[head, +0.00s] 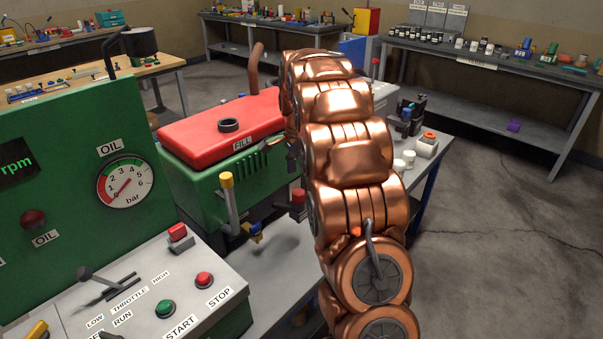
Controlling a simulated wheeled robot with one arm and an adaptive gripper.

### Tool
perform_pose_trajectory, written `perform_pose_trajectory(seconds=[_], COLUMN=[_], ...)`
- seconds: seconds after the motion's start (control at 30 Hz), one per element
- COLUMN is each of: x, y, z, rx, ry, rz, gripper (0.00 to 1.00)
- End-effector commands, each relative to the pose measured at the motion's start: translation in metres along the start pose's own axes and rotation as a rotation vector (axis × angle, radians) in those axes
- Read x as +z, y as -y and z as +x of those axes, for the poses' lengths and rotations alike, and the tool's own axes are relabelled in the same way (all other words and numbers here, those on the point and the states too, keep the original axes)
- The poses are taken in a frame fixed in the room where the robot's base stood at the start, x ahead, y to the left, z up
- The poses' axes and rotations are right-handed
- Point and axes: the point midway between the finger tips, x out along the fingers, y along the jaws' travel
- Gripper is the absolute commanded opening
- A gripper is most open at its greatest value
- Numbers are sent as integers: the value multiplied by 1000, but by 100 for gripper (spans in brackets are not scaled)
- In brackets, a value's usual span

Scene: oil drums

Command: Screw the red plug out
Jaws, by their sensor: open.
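A green engine block (205,195) with a red top cover (195,137) stands left of my arm. A dark ring (228,126) sits on the cover behind the FILL label. A small red piece (298,196) shows low on the engine's side, close to my arm; I cannot tell for sure that it is the red plug. My copper arm hangs across the middle. Dark finger parts of my gripper (291,154) show at the arm's left edge, by the cover's right front corner. The rest is hidden behind the arm. It is open, and I see nothing in it.
A green panel with an oil gauge (125,182) and a control desk (150,295) stand at the left front. A yellow-capped pipe (228,195) rises before the engine.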

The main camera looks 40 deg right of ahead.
Motion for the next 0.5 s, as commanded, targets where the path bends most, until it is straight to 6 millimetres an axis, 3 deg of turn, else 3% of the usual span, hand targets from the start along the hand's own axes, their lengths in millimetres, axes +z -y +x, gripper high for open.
perform_pose_trajectory(seconds=[0.5], x=[0], y=[-1], z=[62], rx=[3], ry=[2], rz=[-2], gripper=[69])
